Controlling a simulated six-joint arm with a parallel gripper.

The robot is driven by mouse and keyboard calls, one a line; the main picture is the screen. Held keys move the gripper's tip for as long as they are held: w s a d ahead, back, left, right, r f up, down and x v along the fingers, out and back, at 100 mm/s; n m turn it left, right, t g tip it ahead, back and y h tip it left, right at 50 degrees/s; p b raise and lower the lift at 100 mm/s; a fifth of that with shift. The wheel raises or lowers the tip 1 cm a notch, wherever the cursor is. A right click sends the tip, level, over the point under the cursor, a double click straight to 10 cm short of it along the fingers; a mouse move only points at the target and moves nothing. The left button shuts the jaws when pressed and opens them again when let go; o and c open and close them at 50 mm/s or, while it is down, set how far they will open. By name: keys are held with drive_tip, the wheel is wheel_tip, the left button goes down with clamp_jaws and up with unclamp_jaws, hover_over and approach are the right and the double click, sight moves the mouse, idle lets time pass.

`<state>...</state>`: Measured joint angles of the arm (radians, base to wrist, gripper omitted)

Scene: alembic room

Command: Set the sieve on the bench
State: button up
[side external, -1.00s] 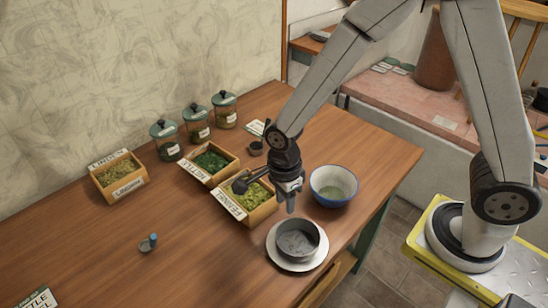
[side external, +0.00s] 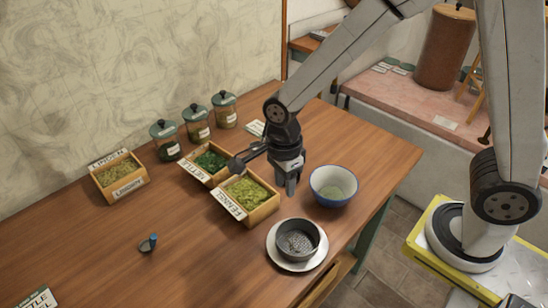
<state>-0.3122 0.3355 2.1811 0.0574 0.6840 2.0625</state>
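The sieve (side external: 298,226), a round dark grey pan with a mesh-like bottom, sits upright on a white round plate (side external: 273,252) near the front edge of the wooden bench (side external: 210,265). My gripper (side external: 291,190) points down behind the sieve in the picture, clear of it and above the bench, between the fennel box and the bowl. Its fingers show close together from the side. I cannot tell whether they are open or shut, and no held thing shows.
Boxes of fennel (side external: 262,212), nettle (side external: 201,174) and linden (side external: 125,191) and several lidded jars (side external: 197,127) stand behind. A small blue-topped object (side external: 148,244) lies left. The bench's left front is mostly clear.

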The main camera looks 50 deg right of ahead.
drive_tip(key=s+d+r+n+t, duration=0.1)
drive_tip(key=d+n, duration=0.4)
drive_tip(key=n, duration=0.5)
drive_tip(key=s+d+r+n+t, duration=0.1)
drive_tip(key=s+d+n+t, duration=0.1)
drive_tip(key=d+n, duration=0.4)
drive_tip(key=s+n, duration=0.1)
drive_tip(key=n, duration=0.3)
drive_tip(key=shift+s+n, duration=0.2)
drive_tip(key=shift+n, duration=0.1)
drive_tip(key=shift+d, duration=0.1)
idle(0.8)
